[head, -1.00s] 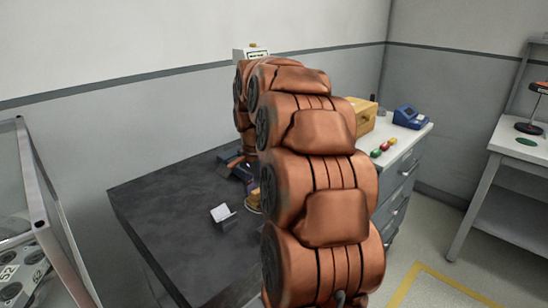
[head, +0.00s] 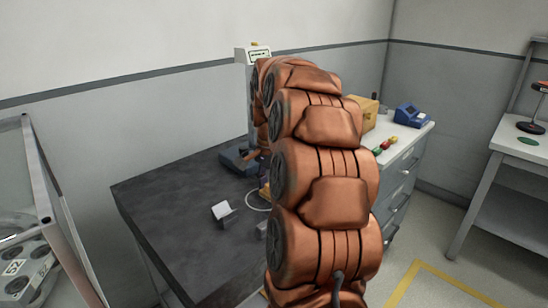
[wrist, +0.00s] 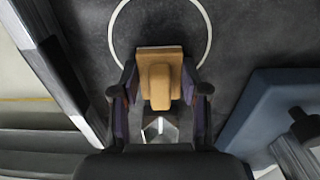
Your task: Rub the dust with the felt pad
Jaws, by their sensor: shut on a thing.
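My gripper (wrist: 159,84) is shut on a tan block with a raised grip, which I take to be the felt pad (wrist: 160,62). In the wrist view the pad lies over the near part of a thin white ring (wrist: 116,38) on the dark tabletop (wrist: 235,45). I cannot tell whether the pad touches the top. In the head view my arm hides most of the gripper and pad; part of the ring (head: 252,206) shows left of the arm. I cannot make out dust in either view.
A blue-based stand (head: 238,160) is at the table's back; a blue base (wrist: 270,105) is close right in the wrist view. A small pale bracket (head: 224,212) sits left of the ring. Bare tabletop (head: 180,215) lies further left. A white-topped cabinet (head: 405,135) adjoins on the right.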

